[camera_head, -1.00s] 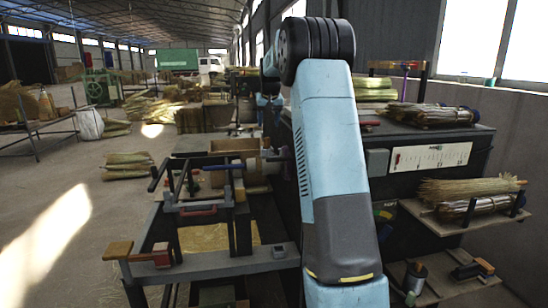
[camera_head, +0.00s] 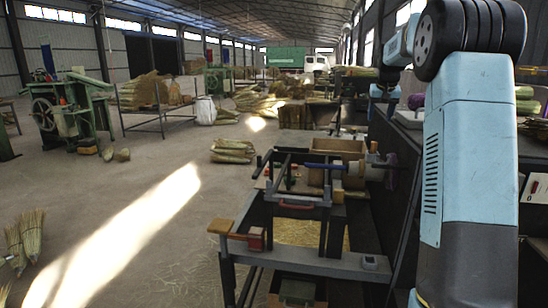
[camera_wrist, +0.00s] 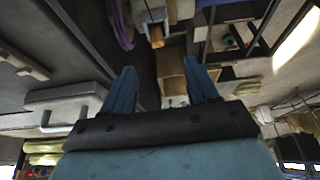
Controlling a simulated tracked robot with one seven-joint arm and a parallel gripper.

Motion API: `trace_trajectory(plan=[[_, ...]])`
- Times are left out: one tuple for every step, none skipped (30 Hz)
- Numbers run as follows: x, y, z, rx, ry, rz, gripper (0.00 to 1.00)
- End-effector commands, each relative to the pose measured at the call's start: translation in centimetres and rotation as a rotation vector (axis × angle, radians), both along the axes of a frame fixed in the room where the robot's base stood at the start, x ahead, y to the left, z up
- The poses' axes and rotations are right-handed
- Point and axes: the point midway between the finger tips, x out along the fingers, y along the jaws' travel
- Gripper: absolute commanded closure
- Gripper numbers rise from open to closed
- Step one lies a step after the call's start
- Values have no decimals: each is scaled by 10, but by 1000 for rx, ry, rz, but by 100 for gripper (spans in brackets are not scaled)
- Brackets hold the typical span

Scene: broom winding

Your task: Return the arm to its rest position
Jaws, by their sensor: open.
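My arm (camera_head: 470,170) rises along the right side of the head view, pale blue with a dark ribbed joint at its top. Its far part bends away behind that joint, and the fingers there are too small to judge. In the wrist view my gripper (camera_wrist: 162,75) shows two blue fingers spread well apart with nothing between them. A wooden box and dark frame parts lie beyond the fingers, apart from them.
A winding bench (camera_head: 345,265) with a metal frame and a roller stands left of my arm. A dark cabinet (camera_head: 408,150) runs behind it. Straw bundles (camera_head: 232,150) lie on the floor. A green machine (camera_head: 70,115) stands far left. The floor at centre left is mostly clear.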

Motion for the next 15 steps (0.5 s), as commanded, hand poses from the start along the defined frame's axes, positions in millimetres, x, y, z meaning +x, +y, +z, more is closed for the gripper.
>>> trace_trajectory(plan=[[-8, 7, 6, -1, -5, 5, 41], [-13, 11, 9, -2, -5, 9, 41], [-20, 17, 13, -2, -8, 13, 41], [-26, 22, 15, -3, -7, 17, 41], [-32, 27, 18, -3, -9, 22, 41], [-40, 33, 21, -3, -10, 27, 41], [-46, 38, 24, -3, -13, 31, 41], [-52, 43, 26, -4, -13, 34, 41], [-61, 48, 29, -4, -15, 39, 41], [-67, 53, 31, -5, -17, 42, 41], [-73, 57, 32, -5, -18, 47, 41], [-82, 63, 35, -5, -20, 52, 41], [-88, 68, 36, -6, -21, 55, 41], [-95, 72, 38, -6, -23, 60, 41], [-103, 77, 39, -6, -24, 64, 41]])
